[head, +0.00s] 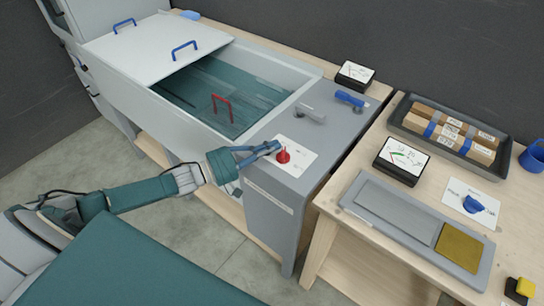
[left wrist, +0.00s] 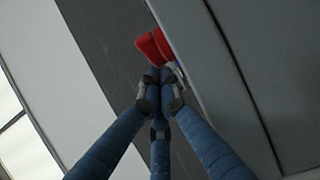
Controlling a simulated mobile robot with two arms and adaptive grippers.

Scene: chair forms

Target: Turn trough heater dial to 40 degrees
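The red heater dial (head: 283,157) sits on a white marked plate (head: 309,157) on top of the grey cabinet at the trough's end. The plate's markings are too small to read. My left gripper (head: 277,147) reaches in from the left, with its blue fingertips right beside the dial. In the left wrist view the gripper's fingers (left wrist: 160,78) are drawn together, and the red dial (left wrist: 153,46) shows just beyond their tips. I cannot tell whether they touch it. My right gripper is not in view.
The trough (head: 308,75) holds water and has a red handle (head: 222,108) in it. A grey lever (head: 310,113) and a blue lever (head: 350,98) stand behind the dial. A gauge (head: 355,75) is at the back. The bench at right has a second dial (head: 473,204).

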